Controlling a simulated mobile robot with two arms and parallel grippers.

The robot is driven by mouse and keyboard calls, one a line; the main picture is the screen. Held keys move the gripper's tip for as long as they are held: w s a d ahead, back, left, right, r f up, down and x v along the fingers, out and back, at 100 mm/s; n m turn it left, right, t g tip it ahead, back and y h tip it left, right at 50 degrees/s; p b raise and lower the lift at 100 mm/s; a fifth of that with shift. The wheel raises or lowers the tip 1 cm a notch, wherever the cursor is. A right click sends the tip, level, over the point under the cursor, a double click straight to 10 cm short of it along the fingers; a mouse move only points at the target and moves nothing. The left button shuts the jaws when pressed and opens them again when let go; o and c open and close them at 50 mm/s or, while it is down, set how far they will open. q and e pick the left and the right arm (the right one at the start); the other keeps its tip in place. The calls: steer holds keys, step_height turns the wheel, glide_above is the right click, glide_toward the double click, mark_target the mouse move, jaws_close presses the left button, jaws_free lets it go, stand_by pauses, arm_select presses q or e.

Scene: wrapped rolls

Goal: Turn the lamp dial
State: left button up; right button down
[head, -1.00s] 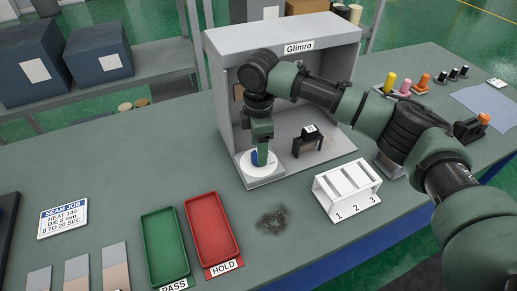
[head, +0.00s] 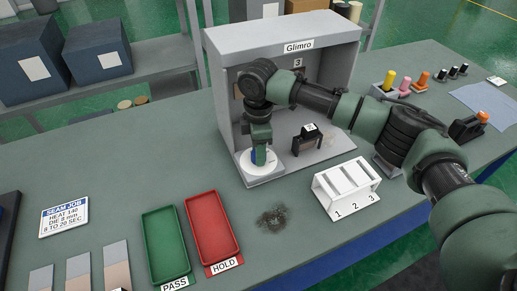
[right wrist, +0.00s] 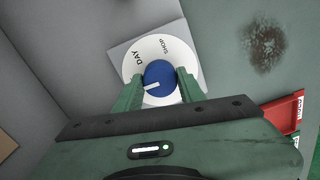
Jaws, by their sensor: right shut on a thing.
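The lamp dial is a blue knob (right wrist: 159,78) on a white disc (right wrist: 188,50) lettered DAY and SHOP. Its white pointer line points left in the right wrist view, just below the word DAY. In the head view the disc (head: 246,169) lies on the front left of the floor of the grey booth marked Glimro (head: 245,41). My right gripper (right wrist: 157,83) points down and is shut on the blue knob, one finger on each side. The fingers hide part of the disc. In the head view the right gripper (head: 261,157) hides most of the knob. My left gripper is not in view.
A small black stand (head: 308,142) is inside the booth, right of the gripper. In front are a white numbered rack (head: 345,190), a dark smudge (head: 272,218), a red HOLD tray (head: 213,259) and a green PASS tray (head: 150,215). Small coloured items stand at the right.

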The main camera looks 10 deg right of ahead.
steer(key=m+p, duration=0.2)
steer(key=p, duration=0.1)
steer(key=m+p, duration=0.3)
steer(key=p, duration=0.1)
steer(key=m+p, duration=0.2)
steer(key=p, duration=0.2)
steer(key=shift+r+m, duration=0.3)
steer(key=shift+f+m+p, duration=0.2)
steer(key=shift+m+p, duration=1.65)
steer(key=shift+m, duration=0.15)
steer(key=shift+w, duration=0.1)
steer(key=c, duration=0.9)
jaws_free()
steer(key=shift+o, duration=0.2)
step_height(320, 180, up, 8)
steer(key=shift+f+b, duration=0.15)
steer(key=shift+b, duration=0.75)
